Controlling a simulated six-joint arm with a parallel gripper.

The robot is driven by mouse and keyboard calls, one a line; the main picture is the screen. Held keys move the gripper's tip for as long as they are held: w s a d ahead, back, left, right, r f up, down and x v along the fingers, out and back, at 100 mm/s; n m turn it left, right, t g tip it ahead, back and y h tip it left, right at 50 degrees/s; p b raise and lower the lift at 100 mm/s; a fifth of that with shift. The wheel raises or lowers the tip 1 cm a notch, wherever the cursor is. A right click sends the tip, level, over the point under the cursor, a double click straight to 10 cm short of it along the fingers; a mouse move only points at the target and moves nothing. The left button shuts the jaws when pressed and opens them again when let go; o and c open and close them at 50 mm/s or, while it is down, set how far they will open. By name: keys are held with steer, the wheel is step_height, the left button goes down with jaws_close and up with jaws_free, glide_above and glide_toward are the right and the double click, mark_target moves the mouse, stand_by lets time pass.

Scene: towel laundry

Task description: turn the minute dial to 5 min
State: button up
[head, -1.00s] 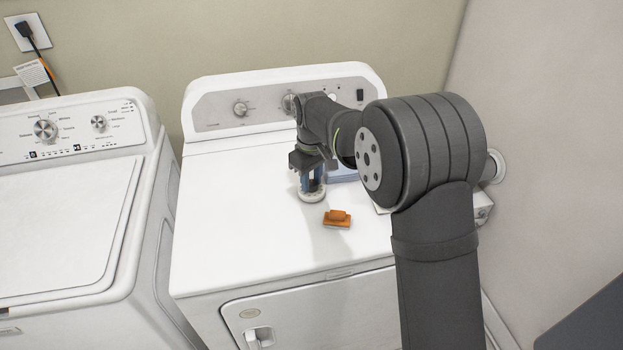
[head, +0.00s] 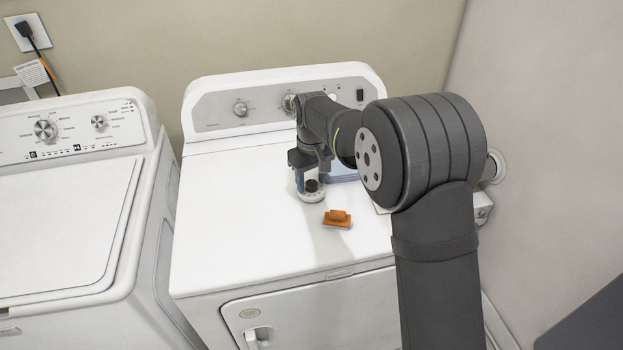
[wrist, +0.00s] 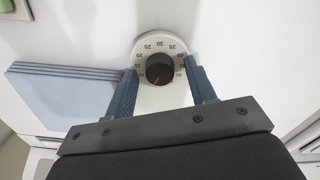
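The minute dial (head: 311,195) is a round white timer with a dark centre knob, standing on the dryer top. In the wrist view the dial (wrist: 159,46) shows numbers such as 25 and 35 along its upper rim. A small red pointer mark on the knob (wrist: 159,69) points down and slightly left; the number there cannot be read. My gripper (wrist: 162,70) is open, with one blue finger on each side of the knob and gaps between. In the head view my gripper (head: 309,180) is at the dial; whether the fingers touch it cannot be told.
An orange block (head: 337,218) lies just in front of the dial. A folded blue cloth (wrist: 62,95) lies close to the left finger in the wrist view. The dryer's control panel (head: 225,105) rises behind. The dryer top's left side is clear.

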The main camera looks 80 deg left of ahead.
mark_target(312, 183)
step_height(312, 183, up, 17)
steer(key=shift+r, duration=0.2)
stand_by(0.6)
steer(key=shift+f, duration=0.1)
stand_by(0.4)
step_height(312, 183, down, 17)
steer(key=shift+f, duration=0.15)
stand_by(0.4)
steer(key=n, duration=0.6)
step_height(312, 183, up, 14)
stand_by(2.6)
